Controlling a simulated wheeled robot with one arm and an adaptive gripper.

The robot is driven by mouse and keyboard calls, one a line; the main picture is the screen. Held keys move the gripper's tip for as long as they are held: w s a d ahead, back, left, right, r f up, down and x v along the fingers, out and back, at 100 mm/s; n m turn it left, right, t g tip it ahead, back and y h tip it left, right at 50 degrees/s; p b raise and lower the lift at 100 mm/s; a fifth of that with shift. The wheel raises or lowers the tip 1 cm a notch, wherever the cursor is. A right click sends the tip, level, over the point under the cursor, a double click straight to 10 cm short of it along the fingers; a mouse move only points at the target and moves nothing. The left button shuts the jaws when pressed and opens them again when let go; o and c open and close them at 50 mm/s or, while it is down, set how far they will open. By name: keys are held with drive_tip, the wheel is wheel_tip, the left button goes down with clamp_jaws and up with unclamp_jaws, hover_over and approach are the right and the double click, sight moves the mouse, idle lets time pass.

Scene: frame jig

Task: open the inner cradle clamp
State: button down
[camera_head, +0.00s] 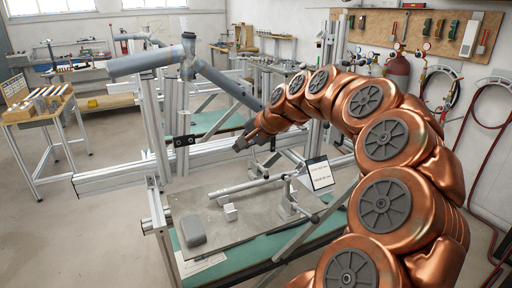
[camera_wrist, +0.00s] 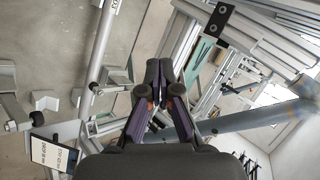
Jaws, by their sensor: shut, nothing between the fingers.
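My gripper (camera_head: 244,144) is at the end of my copper arm, above the far side of the grey work plate in the head view. In the wrist view its dark fingers (camera_wrist: 158,80) are close together with nothing held between them. A grey tube (camera_head: 245,187) lies over the plate, below the gripper; it also shows in the wrist view (camera_wrist: 98,45). Clamp-like metal fittings (camera_head: 290,198) stand around the tube's right end. In the wrist view, fittings (camera_wrist: 118,75) sit beside the tube, left of my fingers and apart from them. I cannot tell which fitting is the inner cradle clamp, or its lever position.
A large grey tube frame (camera_head: 145,62) and aluminium rails (camera_head: 120,175) rise at the left and behind. A label card (camera_head: 320,174) stands near the clamps. A small pale block (camera_head: 230,212) and a grey pad (camera_head: 194,231) lie on the plate. Floor at left is clear.

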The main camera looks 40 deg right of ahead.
drive_tip(key=s+d+m+t+h, duration=0.1)
drive_tip(key=s+d+m+h, duration=0.2)
drive_tip(key=d, duration=1)
drive_tip(key=w+d+f+m+p, duration=0.1)
drive_tip(key=w+f+p, duration=0.2)
drive_tip(key=w+f, duration=0.4)
drive_tip(key=w, duration=0.4)
drive_tip(key=shift+w+d+f+y+p, duration=0.2)
drive_tip(key=shift+w+d+y+p, duration=0.1)
drive_tip(key=shift+d+p, duration=0.1)
